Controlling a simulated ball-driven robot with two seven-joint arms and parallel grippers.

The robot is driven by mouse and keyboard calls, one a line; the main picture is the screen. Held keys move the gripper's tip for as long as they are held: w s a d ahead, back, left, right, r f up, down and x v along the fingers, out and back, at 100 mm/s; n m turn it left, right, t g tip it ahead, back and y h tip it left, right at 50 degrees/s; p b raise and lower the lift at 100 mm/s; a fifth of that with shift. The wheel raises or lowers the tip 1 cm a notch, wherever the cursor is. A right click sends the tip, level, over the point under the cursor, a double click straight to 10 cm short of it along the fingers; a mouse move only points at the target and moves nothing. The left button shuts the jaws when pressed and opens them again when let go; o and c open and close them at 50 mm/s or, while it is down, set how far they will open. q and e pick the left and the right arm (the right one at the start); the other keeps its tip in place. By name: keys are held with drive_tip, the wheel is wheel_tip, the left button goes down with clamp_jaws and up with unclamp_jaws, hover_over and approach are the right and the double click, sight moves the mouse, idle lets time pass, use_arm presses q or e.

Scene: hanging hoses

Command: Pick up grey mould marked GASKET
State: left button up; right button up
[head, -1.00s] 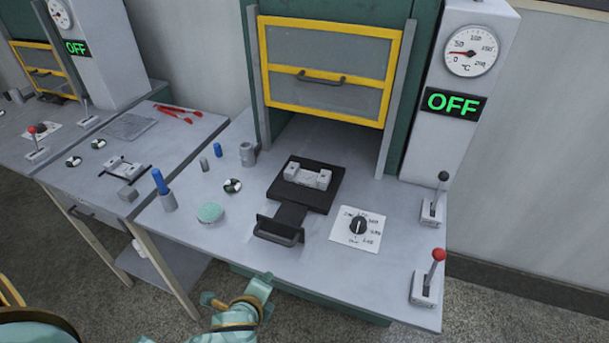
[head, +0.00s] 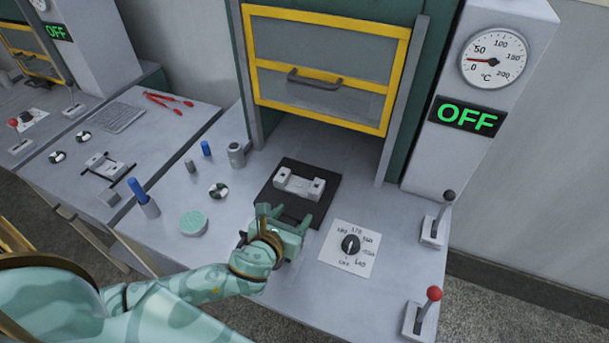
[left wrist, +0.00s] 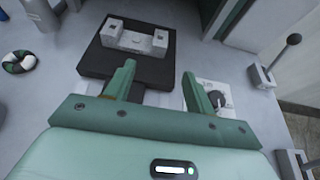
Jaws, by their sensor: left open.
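A grey mould (head: 299,184) with two raised end blocks sits on a black plate (head: 270,191) in front of the press opening. Its marking is too small to read. It also shows in the left wrist view (left wrist: 136,39), beyond my fingertips. My left gripper (head: 284,211) is open and empty, just in front of the mould and over the near part of the black plate, not touching the mould. Its two fingers show apart in the left wrist view (left wrist: 158,75). Another grey mould-like piece (head: 105,167) lies on the left table. My right gripper is not in view.
The press has a raised yellow-framed guard (head: 325,75) above the mould. A dial card (head: 349,248) lies right of my gripper. A black-knobbed lever (head: 437,222) and a red-knobbed lever (head: 420,312) stand at the right. A green round pad (head: 193,222) lies left.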

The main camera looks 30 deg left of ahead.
use_arm(q)
drive_tip(key=b, duration=0.1)
approach(315, 190)
drive_tip(key=b+x, duration=0.1)
drive_tip(key=x, duration=0.3)
drive_tip(key=shift+w+a, duration=0.1)
drive_tip(key=shift+w, duration=0.2)
drive_tip(key=b+x, duration=0.2)
drive_tip(key=x, duration=0.3)
drive_tip(key=shift+f, duration=0.25)
drive_tip(key=shift+r, duration=0.1)
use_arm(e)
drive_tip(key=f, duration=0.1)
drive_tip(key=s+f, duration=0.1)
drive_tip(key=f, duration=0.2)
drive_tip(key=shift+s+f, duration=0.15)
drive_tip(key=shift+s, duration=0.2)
use_arm(q)
clamp_jaws()
